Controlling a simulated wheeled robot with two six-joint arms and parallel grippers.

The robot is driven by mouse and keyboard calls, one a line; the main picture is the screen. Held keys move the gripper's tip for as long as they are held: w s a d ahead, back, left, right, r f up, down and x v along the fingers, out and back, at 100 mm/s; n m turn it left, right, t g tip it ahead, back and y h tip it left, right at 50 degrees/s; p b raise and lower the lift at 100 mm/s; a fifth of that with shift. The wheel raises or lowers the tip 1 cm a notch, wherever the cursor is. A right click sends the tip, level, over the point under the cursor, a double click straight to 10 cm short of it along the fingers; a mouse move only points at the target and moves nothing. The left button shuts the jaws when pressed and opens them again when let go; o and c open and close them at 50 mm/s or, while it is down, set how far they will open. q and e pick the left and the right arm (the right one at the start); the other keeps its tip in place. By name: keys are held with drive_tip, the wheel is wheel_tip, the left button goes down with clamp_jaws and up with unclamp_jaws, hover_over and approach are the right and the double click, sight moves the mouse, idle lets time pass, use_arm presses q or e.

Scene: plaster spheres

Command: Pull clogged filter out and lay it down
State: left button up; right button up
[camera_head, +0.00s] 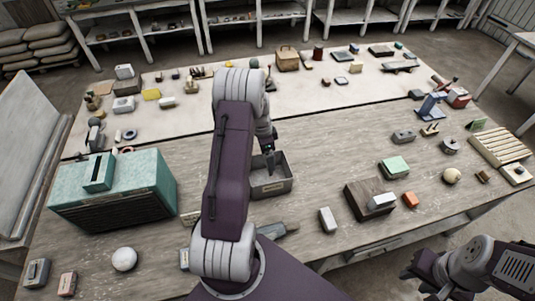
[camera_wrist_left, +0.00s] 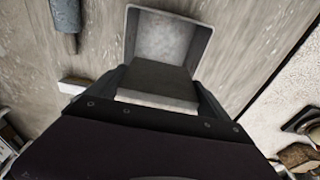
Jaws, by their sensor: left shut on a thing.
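A grey open-topped box (camera_head: 285,184) stands on the near table in front of me. It also shows in the left wrist view (camera_wrist_left: 200,42). My left gripper (camera_head: 268,152) points down at the box. In the left wrist view, its fingers (camera_wrist_left: 158,85) are shut on a dark grey block (camera_wrist_left: 155,76), which looks like the filter. The block is at the box's mouth; whether it touches the walls I cannot tell. In the head view the arm hides much of this. My right gripper (camera_head: 421,275) is low at the right, off the table, and its jaws are unclear.
A teal machine (camera_head: 150,190) with a dark grille stands at the left. A white sphere (camera_head: 124,259) lies near the front left edge. Bare wood lies between.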

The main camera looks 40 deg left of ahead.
use_arm(q)
drive_tip(key=shift+f+b, duration=4.6)
drive_tip(key=shift+f, duration=1.1)
drive_tip(key=o, duration=1.3)
drive_tip(key=shift+r+p, duration=1.4)
drive_tip(key=shift+r, duration=0.6)
